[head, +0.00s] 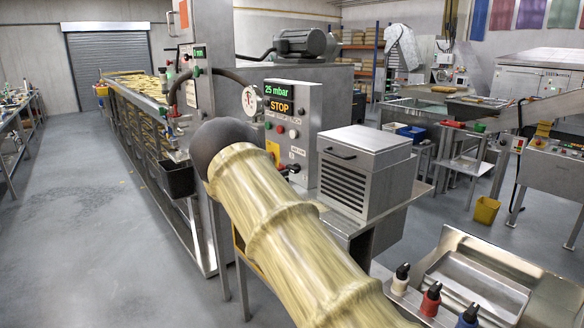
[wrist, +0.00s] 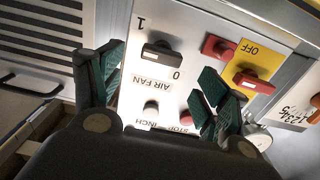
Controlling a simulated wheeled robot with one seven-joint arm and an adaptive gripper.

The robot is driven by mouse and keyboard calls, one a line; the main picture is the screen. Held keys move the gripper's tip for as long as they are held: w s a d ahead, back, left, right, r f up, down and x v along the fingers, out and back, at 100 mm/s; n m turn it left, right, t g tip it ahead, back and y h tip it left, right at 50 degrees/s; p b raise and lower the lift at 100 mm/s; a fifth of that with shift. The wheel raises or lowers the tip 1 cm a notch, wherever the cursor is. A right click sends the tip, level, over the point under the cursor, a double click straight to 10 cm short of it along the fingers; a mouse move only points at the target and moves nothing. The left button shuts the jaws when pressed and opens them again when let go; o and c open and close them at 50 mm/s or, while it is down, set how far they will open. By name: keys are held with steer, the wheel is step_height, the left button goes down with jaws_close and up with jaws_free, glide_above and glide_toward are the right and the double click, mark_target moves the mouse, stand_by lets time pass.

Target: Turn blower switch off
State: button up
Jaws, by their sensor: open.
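The black switch knob (wrist: 165,55) with the AIR FAN label sits on the pale panel (wrist: 190,20) in the wrist view. Marks 1 and 0 stand at its upper left and lower right, and the bar lies between them, tilted slightly. My gripper (wrist: 160,64) is open, with a green-padded finger on each side of the knob in the picture. I see no contact, and the depth between fingers and knob is unclear. In the head view, the control box (head: 310,107) carries the knob low on its front; my fingers are hidden behind my arm there.
A red knob (wrist: 218,48) and a red switch on a yellow OFF plate (wrist: 256,70) sit close to my right finger. A round gauge (head: 250,99) is on the box's left side. A louvred metal housing (head: 350,180) stands right of the box.

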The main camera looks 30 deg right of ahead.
mark_target(290, 170)
steer(key=d, duration=0.2)
steer(key=d+p, duration=0.1)
steer(key=d, duration=0.1)
steer(key=d+p, duration=0.1)
steer(key=d, duration=0.1)
steer(key=shift+w+d+f, duration=0.1)
steer(key=shift+w+d, duration=0.1)
steer(key=shift+w, duration=0.05)
steer(key=shift+w+d+f+p, duration=0.15)
steer(key=shift+d+p, duration=0.15)
steer(key=shift+d, duration=0.3)
steer(key=shift+c, duration=0.2)
steer(key=c, duration=1)
